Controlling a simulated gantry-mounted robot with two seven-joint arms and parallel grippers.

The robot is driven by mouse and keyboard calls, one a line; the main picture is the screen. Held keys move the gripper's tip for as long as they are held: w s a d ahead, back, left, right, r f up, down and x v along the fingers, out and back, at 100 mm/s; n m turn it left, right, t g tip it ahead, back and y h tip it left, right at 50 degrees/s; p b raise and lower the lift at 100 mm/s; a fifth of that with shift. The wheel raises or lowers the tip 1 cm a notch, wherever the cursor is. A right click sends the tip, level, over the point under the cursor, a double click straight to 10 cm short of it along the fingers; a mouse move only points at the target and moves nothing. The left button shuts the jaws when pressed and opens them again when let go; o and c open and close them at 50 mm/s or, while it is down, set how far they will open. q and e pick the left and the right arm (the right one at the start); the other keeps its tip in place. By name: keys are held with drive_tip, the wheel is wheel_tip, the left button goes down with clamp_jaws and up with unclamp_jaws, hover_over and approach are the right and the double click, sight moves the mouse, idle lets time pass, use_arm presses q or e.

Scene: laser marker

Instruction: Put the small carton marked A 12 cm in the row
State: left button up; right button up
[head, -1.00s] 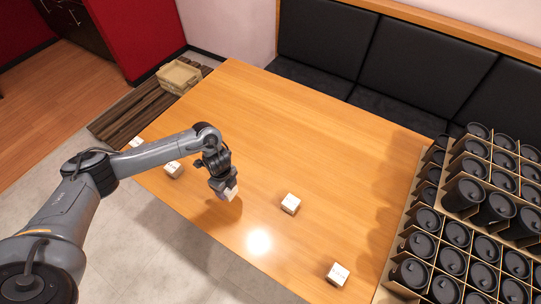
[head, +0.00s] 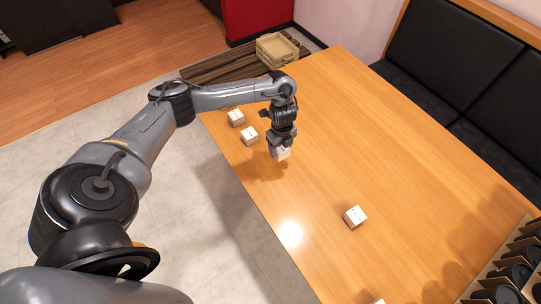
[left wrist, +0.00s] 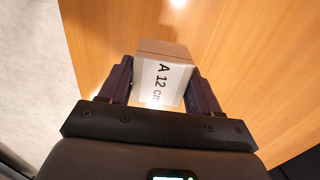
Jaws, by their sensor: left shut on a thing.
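The small carton marked A 12 cm (left wrist: 163,78) is between the two fingers of my left gripper in the left wrist view, its white label facing the camera. My left gripper (head: 279,152) is shut on this carton (head: 284,154) and holds it over the table (head: 380,150); the exact height is hard to tell. Two other small cartons stand to the left of it near the table's left edge, one nearer (head: 250,136) and one farther (head: 236,118). Another carton (head: 355,217) stands apart to the right. A further carton (head: 377,302) is cut off by the bottom edge. Their labels are unreadable here.
A dark crate stack of black-lidded cups (head: 505,275) stands at the lower right. A beige crate (head: 277,49) sits beyond the table's far left corner. Black padded seating (head: 450,60) lines the far right side. The middle of the table is clear.

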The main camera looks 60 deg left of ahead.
use_arm(q)
drive_tip(key=s+a+f+b, duration=0.1)
drive_tip(key=s+a+f, duration=0.1)
drive_tip(key=s+a+f+b, duration=0.1)
drive_tip(key=s+a, duration=0.1)
drive_tip(key=shift+a+f, duration=0.3)
drive_tip(key=shift+f, duration=0.05)
drive_tip(key=shift+f+b, duration=0.45)
drive_tip(key=shift+f, duration=1.5)
drive_tip(key=shift+f, duration=0.1)
drive_tip(key=shift+f, duration=0.1)
drive_tip(key=o, duration=1.1)
